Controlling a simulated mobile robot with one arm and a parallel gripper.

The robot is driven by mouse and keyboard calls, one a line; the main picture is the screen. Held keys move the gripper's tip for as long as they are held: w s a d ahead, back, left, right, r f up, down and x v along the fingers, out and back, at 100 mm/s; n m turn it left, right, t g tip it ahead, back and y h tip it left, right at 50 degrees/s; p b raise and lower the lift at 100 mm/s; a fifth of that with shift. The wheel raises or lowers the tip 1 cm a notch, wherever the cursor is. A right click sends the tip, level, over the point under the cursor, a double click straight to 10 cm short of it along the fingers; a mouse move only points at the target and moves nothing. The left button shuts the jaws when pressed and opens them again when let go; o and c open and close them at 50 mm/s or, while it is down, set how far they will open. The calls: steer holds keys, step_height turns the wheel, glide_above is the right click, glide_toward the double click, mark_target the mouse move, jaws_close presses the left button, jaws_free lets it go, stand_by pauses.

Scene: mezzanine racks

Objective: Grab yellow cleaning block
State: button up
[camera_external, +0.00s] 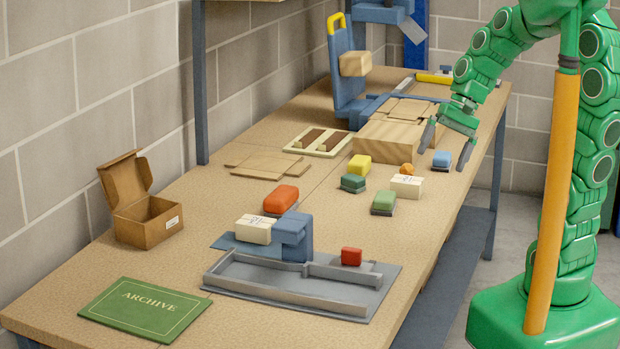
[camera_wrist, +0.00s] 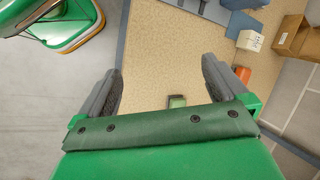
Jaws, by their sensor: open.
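The yellow cleaning block (camera_external: 360,163) lies on the long workbench, just behind a dark green block in the external view. My gripper (camera_external: 446,147) is above the bench to its right, near a small blue block, with its fingers spread apart and nothing between them. In the wrist view my gripper (camera_wrist: 162,66) shows two dark fingers wide apart over the bench top. I cannot make out the yellow block in the wrist view; the palm hides part of the bench.
Near the yellow block are the dark green block (camera_external: 353,183), a white block (camera_external: 405,186), an orange piece (camera_external: 407,169), a lighter green block (camera_external: 383,202) and the blue block (camera_external: 441,159). Wooden blocks (camera_external: 385,142) stand behind.

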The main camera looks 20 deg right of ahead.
steer(key=w+a+r+m+t+y, duration=0.1)
steer(key=w+a+m+y, duration=0.4)
steer(key=w, duration=0.7)
steer(key=m+t, duration=0.9)
steer(key=m, duration=0.9)
glide_above(362, 160)
steer(key=shift+h, duration=0.4)
steer(key=f, duration=1.3)
steer(key=shift+s+a, duration=0.1)
steer(key=shift+a, duration=0.25)
steer(key=shift+d+f, duration=0.15)
steer(key=shift+f, duration=2.2)
steer(key=f, duration=0.3)
steer(key=shift+w+a, duration=0.25)
steer(key=shift+x, duration=0.9)
steer(key=shift+w+a, duration=0.25)
